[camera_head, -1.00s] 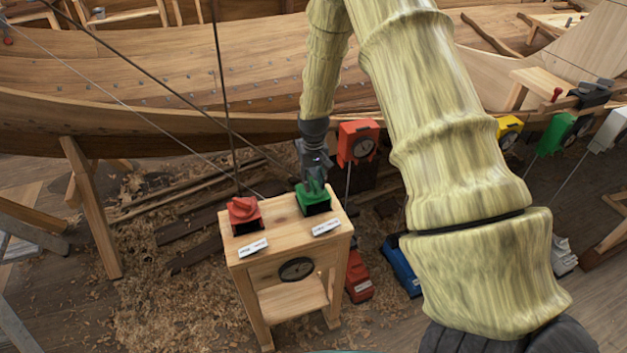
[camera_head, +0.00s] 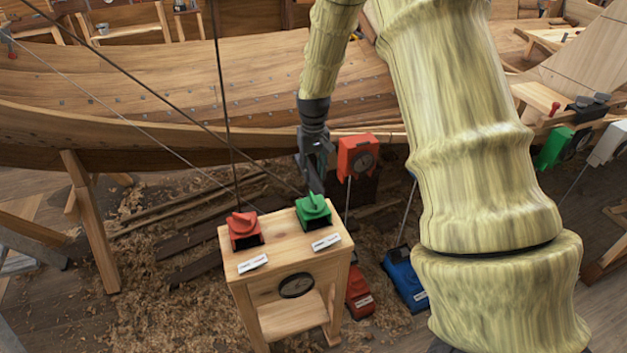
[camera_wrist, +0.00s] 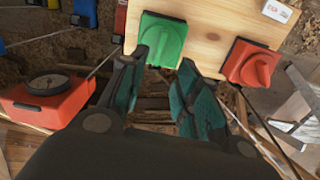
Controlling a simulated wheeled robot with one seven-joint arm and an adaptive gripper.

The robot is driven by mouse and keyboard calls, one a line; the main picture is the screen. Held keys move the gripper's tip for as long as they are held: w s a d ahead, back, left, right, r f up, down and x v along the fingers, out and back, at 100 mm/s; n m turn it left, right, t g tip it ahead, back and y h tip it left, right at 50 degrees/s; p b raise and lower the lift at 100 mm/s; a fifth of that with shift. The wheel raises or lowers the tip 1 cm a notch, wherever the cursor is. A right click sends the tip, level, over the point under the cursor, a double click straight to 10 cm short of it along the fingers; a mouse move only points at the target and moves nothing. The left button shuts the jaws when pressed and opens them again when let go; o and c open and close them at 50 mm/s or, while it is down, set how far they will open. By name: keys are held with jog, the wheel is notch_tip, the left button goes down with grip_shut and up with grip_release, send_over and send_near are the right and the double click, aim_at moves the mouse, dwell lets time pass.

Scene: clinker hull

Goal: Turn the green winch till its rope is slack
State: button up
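The green winch (camera_head: 313,210) sits on the right of a small wooden stand's top, its knob uncovered. It also shows in the wrist view (camera_wrist: 163,38). A thin dark rope (camera_head: 150,112) runs from near it up to the upper left and looks straight. My gripper (camera_wrist: 168,62) is open and empty, with its fingertips just beside the green winch in the wrist view. In the head view my gripper (camera_head: 314,178) is behind the winch; the winch partly hides the fingertips. I see no clear contact.
A red winch (camera_head: 243,228) stands left of the green one on the wooden stand (camera_head: 285,258), which has a dial (camera_head: 296,285) on its front. A red dial box (camera_head: 357,155) hangs close right of my gripper. The wooden hull (camera_head: 150,90) is behind.

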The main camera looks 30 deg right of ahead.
aim_at(313, 197)
jog(key=shift+r, duration=0.7)
jog(key=shift+f, duration=0.1)
jog(key=shift+f+p, duration=2.3)
jog(key=shift+f, duration=3.8)
grip_shut()
